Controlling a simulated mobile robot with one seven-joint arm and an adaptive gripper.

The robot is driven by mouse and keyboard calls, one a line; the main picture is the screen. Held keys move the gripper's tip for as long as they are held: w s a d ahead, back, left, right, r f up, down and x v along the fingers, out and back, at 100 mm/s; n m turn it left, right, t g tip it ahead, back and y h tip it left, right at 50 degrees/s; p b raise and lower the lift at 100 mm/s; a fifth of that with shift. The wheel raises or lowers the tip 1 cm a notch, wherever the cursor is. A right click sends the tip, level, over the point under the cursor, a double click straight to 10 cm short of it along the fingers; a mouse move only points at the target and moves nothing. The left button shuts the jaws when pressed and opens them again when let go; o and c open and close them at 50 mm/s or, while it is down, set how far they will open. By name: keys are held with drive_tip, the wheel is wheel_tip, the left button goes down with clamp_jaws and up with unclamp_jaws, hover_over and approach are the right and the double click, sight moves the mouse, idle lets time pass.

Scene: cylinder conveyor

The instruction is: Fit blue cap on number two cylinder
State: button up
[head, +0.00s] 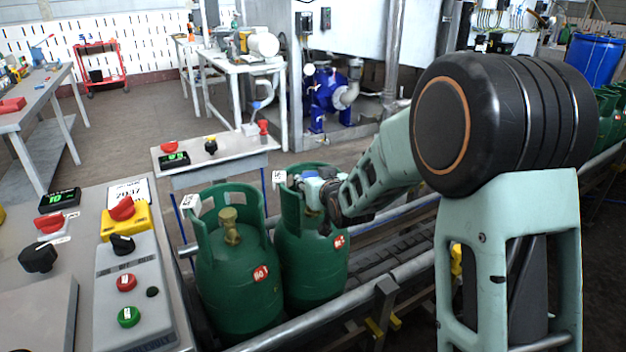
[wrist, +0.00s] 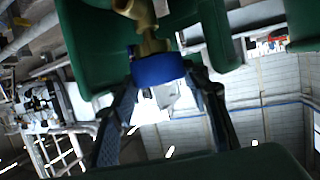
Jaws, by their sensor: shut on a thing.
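The number two cylinder (head: 312,262) is green with a red label and stands upright on the conveyor, right of the number one cylinder (head: 232,285). My gripper (head: 318,188) reaches into the collar of the number two cylinder from the right. In the wrist view its fingers (wrist: 160,75) are shut on the blue cap (wrist: 158,69). The cap is right at the brass valve (wrist: 146,28), its rim against or very close to the brass outlet. I cannot tell whether it is seated. In the head view, the collar and my gripper hide the number two valve.
The number one cylinder's brass valve (head: 230,226) is bare. Conveyor rails (head: 400,275) run along the cylinders. A control panel (head: 135,285) with buttons is at the left. A small table (head: 215,155) with a red and a black knob stands behind the cylinders.

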drive_tip(key=shift+f+b, duration=0.8)
drive_tip(key=shift+f, duration=0.05)
drive_tip(key=o, duration=1)
drive_tip(key=shift+f, duration=0.1)
drive_tip(key=shift+a, duration=0.1)
drive_tip(key=shift+s+a+f, duration=0.15)
drive_tip(key=shift+a, duration=0.05)
drive_tip(key=shift+s, duration=0.2)
drive_tip(key=v, duration=0.8)
drive_tip(key=d+v, duration=0.1)
drive_tip(key=v, duration=0.2)
drive_tip(key=shift+d+r, duration=0.15)
drive_tip(key=shift+r, duration=0.35)
